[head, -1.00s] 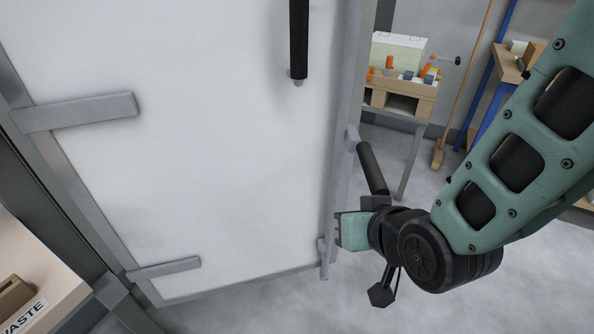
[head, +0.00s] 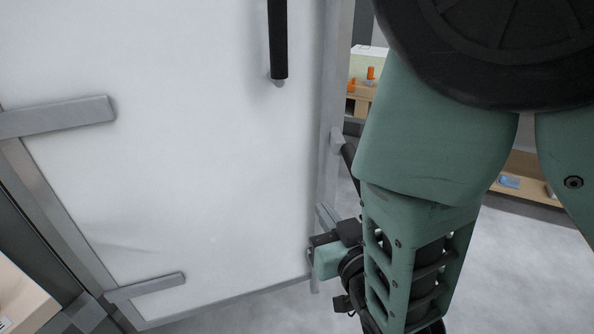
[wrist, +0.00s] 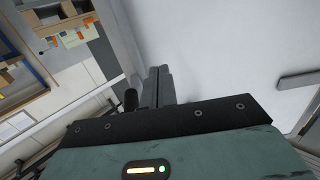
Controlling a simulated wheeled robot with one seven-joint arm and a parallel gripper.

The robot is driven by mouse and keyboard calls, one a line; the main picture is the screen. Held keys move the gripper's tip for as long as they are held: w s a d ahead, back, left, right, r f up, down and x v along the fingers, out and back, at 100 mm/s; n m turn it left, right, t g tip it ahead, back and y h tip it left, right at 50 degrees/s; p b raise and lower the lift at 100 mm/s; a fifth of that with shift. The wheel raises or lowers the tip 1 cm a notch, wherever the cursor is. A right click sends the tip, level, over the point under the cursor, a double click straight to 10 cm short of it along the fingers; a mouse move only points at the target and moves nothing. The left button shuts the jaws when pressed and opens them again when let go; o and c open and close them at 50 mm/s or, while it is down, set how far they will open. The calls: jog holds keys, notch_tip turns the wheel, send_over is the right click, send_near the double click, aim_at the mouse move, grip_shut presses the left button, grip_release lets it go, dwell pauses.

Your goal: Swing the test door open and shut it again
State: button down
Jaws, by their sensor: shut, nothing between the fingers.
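The test door (head: 190,170) is a large white panel in a grey frame, with hinge straps on its left side. A black vertical handle (head: 278,40) is on its near face. Its free right edge stands clear of any frame, so the door is open. My gripper (head: 326,214) is low beside that edge, with its fingers shut and empty. In the wrist view, the closed fingers (wrist: 157,85) point along the edge of the white door panel (wrist: 220,50). A dark bar (wrist: 131,100) shows just left of them. I cannot tell whether the fingers touch the door.
A bench with orange items (head: 362,88) stands beyond the door edge, and a shelf (head: 530,175) is farther right. A pale bench corner (head: 22,300) is at lower left. Grey floor (head: 510,270) lies open at the right.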

aim_at(292, 161)
jog(key=shift+t+y, duration=0.3)
jog(key=p+x, duration=0.2)
jog(key=x, duration=1.2)
jog(key=shift+s+r, duration=0.1)
jog(key=shift+a, duration=0.1)
